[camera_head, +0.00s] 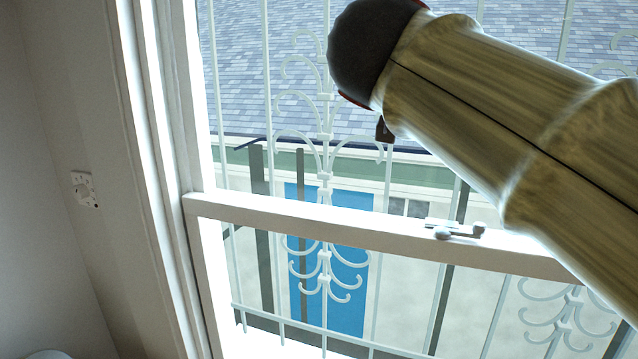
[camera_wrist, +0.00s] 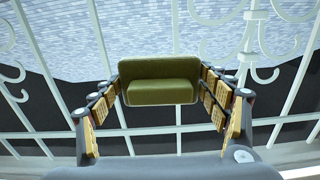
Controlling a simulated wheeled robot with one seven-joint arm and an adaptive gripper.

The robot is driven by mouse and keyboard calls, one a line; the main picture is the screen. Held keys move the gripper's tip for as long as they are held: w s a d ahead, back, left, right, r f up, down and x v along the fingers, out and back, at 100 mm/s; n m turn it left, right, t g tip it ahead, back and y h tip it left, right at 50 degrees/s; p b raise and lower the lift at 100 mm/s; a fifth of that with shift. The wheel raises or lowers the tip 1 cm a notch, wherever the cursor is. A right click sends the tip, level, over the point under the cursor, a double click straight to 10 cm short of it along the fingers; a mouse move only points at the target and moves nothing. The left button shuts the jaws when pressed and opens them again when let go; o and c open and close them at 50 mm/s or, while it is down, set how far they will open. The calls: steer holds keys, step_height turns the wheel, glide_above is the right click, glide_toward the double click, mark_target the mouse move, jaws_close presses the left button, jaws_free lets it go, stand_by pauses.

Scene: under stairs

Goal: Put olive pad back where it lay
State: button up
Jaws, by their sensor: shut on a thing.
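The olive pad (camera_wrist: 160,92) shows in the wrist view, between the fingers of my gripper (camera_wrist: 160,84). In the head view I do not see the pad or the fingers; my arm crosses the upper right. The place where the pad lay cannot be made out in either view.
A white sash window (camera_head: 380,238) with a latch (camera_head: 459,231) fills most of the head view. White scrolled bars (camera_head: 325,175) stand behind it, and also behind the pad in the wrist view. A plain wall with a switch plate (camera_head: 84,188) is at left.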

steer(key=shift+w+a+p, duration=0.3)
steer(key=shift+a, duration=0.25)
steer(key=shift+w+a+p, duration=0.25)
steer(key=shift+a, duration=0.25)
